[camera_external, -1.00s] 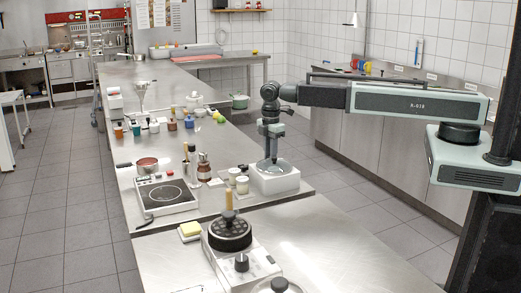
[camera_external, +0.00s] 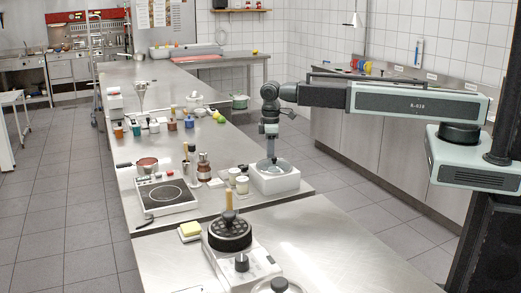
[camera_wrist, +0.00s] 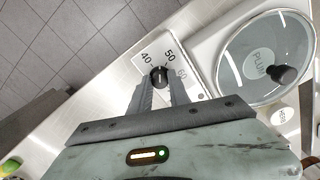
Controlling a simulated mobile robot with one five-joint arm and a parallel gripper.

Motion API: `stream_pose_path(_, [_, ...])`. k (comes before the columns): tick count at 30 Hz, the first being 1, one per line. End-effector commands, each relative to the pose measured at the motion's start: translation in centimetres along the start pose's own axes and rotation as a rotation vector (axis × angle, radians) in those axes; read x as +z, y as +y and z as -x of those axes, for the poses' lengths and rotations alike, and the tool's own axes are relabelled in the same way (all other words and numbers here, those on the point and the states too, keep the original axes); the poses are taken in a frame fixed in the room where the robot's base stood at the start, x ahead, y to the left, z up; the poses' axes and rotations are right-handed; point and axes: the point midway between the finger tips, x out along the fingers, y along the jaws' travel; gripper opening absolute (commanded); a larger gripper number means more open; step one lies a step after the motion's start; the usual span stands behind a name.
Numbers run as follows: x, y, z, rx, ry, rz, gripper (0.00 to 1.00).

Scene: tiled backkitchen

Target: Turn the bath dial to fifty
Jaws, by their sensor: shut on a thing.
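The bath is a white box (camera_external: 276,187) on the steel bench in the external view, with a round clear lid (camera_wrist: 240,50) in the wrist view. Its dial is a small black knob (camera_wrist: 159,76) on a white plate marked 40, 50 and 60 (camera_wrist: 171,57). My gripper (camera_wrist: 160,84) is over the plate with its two grey fingers shut on the knob, one on each side. In the external view, my gripper (camera_external: 272,158) points straight down at the bath. The knob faces roughly between 40 and 50 marks or near 50; its exact pointer is too small to read.
Small white jars (camera_external: 242,185) and a brown bottle (camera_external: 203,166) stand left of the bath. Bare bench lies in front of the bath.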

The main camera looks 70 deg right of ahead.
Motion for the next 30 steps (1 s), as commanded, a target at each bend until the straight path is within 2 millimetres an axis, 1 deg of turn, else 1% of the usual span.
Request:
stream_pose_path(6, [0.0,0.0,-0.01,0.0,0.0,-0.187,0.0])
stream_pose_path(15, [0.0,-0.01,-0.02,0.0,0.0,-0.374,0.0])
stream_pose_path(22, [0.01,-0.01,-0.02,0.0,0.0,-0.448,0.0])
stream_pose_path(30, [0.01,-0.01,-0.02,0.0,0.0,-0.471,0.0])
